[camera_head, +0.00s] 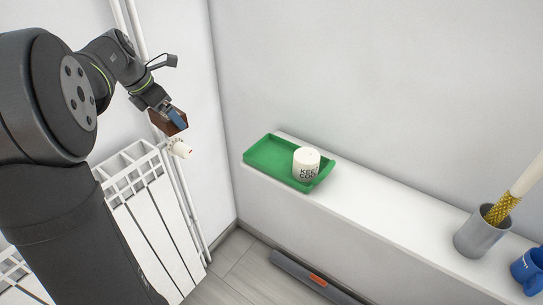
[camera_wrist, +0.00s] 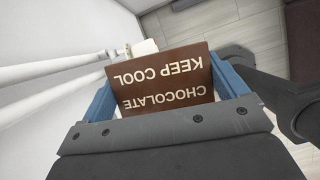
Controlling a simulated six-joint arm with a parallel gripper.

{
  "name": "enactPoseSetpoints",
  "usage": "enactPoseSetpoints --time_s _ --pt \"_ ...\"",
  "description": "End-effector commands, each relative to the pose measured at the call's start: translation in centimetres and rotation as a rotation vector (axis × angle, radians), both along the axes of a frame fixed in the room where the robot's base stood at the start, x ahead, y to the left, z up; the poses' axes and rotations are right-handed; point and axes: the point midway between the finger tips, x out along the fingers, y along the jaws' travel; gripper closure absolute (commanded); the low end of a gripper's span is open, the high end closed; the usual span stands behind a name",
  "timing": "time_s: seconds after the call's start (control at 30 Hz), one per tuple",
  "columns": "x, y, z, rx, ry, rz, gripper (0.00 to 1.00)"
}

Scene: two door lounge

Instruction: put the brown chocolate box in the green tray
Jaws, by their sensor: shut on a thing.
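My gripper (camera_head: 176,117) is shut on the brown chocolate box (camera_head: 166,122) and holds it in the air near the wall, above the radiator. In the wrist view the box (camera_wrist: 160,80) sits between my blue fingers (camera_wrist: 166,92), its "CHOCOLATE KEEP COOL" lettering upside down. The green tray (camera_head: 263,158) lies on the white ledge, to the right of and lower than my gripper in the head view. The tray's left part is bare.
A white radiator (camera_head: 140,205) with a valve knob (camera_head: 180,149) and upright pipes is below my gripper. A grey cup (camera_head: 482,233) holding a yellow-and-white item and a blue mug (camera_head: 528,270) stand farther right on the ledge (camera_head: 385,203). A dark bar (camera_head: 310,278) lies on the floor.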

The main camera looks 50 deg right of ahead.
Motion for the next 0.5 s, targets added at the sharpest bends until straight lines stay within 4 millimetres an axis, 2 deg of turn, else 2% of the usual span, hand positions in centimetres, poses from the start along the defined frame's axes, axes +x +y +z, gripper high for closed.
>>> enactPoseSetpoints --time_s 0.03,0.27,0.5 --pt "-1.1 -1.7 -0.4 0.005 0.0 -0.071 0.37" --pt "-8.2 -9.7 -2.6 0.025 -0.008 -0.499 0.37" --pt "-17.6 -16.6 -5.1 0.024 -0.006 -0.959 0.36"
